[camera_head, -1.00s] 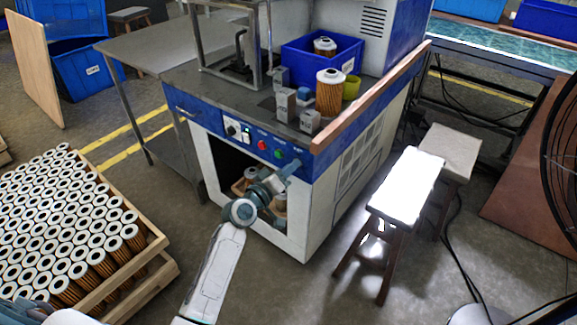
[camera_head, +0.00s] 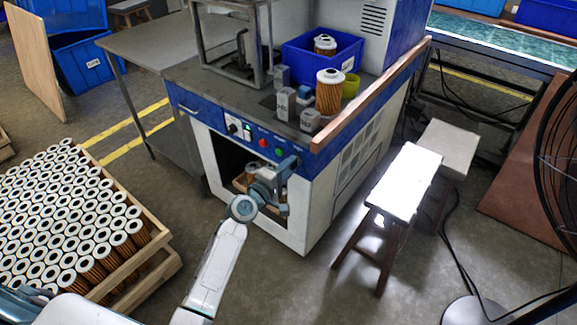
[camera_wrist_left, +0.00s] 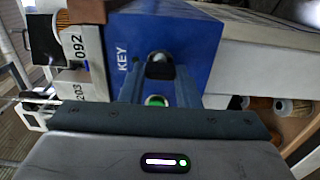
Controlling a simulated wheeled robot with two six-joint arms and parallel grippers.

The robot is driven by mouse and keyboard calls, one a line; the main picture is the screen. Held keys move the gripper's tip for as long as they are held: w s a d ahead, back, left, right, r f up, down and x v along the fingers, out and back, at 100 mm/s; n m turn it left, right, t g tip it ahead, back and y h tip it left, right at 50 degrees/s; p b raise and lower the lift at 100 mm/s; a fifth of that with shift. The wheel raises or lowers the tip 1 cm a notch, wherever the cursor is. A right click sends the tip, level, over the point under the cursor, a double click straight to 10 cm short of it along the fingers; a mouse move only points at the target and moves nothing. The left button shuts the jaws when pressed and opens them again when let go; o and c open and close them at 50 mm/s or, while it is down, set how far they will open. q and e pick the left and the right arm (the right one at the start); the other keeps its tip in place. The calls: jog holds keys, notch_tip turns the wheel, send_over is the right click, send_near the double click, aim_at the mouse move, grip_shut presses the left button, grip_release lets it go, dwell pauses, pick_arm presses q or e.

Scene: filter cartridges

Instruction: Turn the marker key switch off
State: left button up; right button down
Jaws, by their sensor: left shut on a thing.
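The key switch (camera_wrist_left: 158,68) is a dark knob on the blue panel (camera_wrist_left: 198,30), beside the white word KEY (camera_wrist_left: 123,60) in the left wrist view. My left gripper (camera_wrist_left: 158,82) is shut on it, one finger on each side. In the head view my left gripper (camera_head: 290,166) is at the right end of the machine's front panel and hides the switch. A green button (camera_wrist_left: 155,101) shows between the fingers in the wrist view. The switch's exact turned position is hard to tell. My right gripper is not in view.
The machine's panel also has a black knob (camera_head: 232,128) and a red button (camera_head: 263,143). Grey blocks (camera_head: 285,103), a filter cartridge (camera_head: 329,92) and a blue bin (camera_head: 340,54) stand on top. A stool (camera_head: 403,185) stands right; a crate of cartridges (camera_head: 145,255) is left.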

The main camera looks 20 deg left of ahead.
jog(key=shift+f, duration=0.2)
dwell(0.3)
pick_arm(q)
jog(key=o, duration=1)
jog(key=v, duration=1)
jog(key=shift+s+a+b, duration=0.15)
jog(key=shift+s+b, duration=0.25)
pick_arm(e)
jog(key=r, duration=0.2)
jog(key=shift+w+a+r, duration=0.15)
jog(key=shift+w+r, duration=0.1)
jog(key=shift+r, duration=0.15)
